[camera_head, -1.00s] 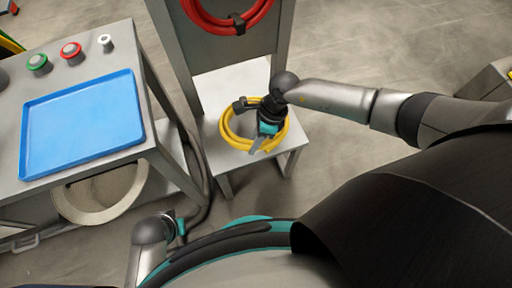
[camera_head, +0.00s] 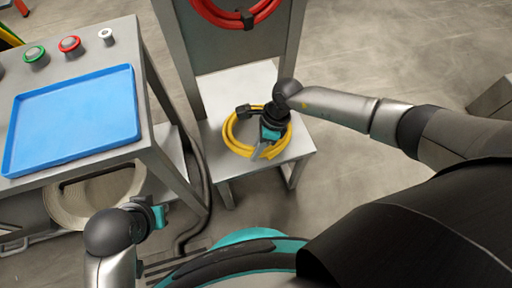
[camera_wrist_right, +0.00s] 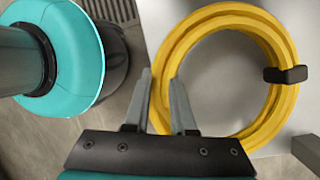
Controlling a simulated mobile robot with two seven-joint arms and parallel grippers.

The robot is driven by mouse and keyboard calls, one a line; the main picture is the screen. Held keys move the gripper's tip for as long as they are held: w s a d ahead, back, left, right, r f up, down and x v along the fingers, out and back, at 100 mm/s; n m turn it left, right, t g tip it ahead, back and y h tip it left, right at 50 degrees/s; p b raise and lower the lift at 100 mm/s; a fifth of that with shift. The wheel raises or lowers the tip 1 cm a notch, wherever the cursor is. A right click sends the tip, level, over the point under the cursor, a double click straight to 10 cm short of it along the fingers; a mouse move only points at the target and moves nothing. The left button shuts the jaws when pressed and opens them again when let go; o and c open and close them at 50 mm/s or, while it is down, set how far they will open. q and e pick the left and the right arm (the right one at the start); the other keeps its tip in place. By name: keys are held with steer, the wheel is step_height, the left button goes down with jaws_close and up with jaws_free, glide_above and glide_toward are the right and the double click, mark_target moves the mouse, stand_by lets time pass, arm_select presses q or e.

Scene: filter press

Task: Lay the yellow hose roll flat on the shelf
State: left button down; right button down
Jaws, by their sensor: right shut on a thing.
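The yellow hose roll (camera_head: 229,131) is a round coil with a black strap. It looks level on the grey shelf (camera_head: 238,83), below the upright panel; I cannot tell whether any small gap is left under it. My right gripper (camera_head: 258,150) points down at the coil's near side. In the right wrist view its fingers (camera_wrist_right: 161,95) are shut on one side of the hose roll (camera_wrist_right: 215,20), with the bare shelf (camera_wrist_right: 222,75) visible through the ring. My left gripper (camera_head: 158,213) is at lower left, away from the roll; its fingers are not clear.
A red hose roll (camera_head: 245,20) hangs on the panel above the shelf. At left stands a bench with a blue tray (camera_head: 75,115) and red, green and white buttons. A beige round bin (camera_head: 85,200) sits below it.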

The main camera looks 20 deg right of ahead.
arm_select(q)
steer(key=shift+r, duration=0.15)
arm_select(e)
steer(key=c, duration=0.7)
jaws_free()
steer(key=shift+s+f, duration=0.1)
steer(key=shift+d+r, duration=0.1)
steer(key=shift+r, duration=0.1)
steer(key=shift+d+r, duration=0.1)
steer(key=shift+r, duration=0.15)
arm_select(q)
steer(key=s+f+g+p, duration=0.1)
steer(key=s+f+p, duration=0.1)
steer(key=f, duration=0.4)
steer(key=s+a+f+g+p, duration=0.1)
steer(key=s+f+p, duration=0.1)
steer(key=f+p, duration=0.2)
steer(key=shift+s+a+f, duration=0.15)
steer(key=shift+s+f, duration=0.15)
steer(key=shift+f, duration=1.05)
arm_select(e)
steer(key=shift+v, duration=7.2)
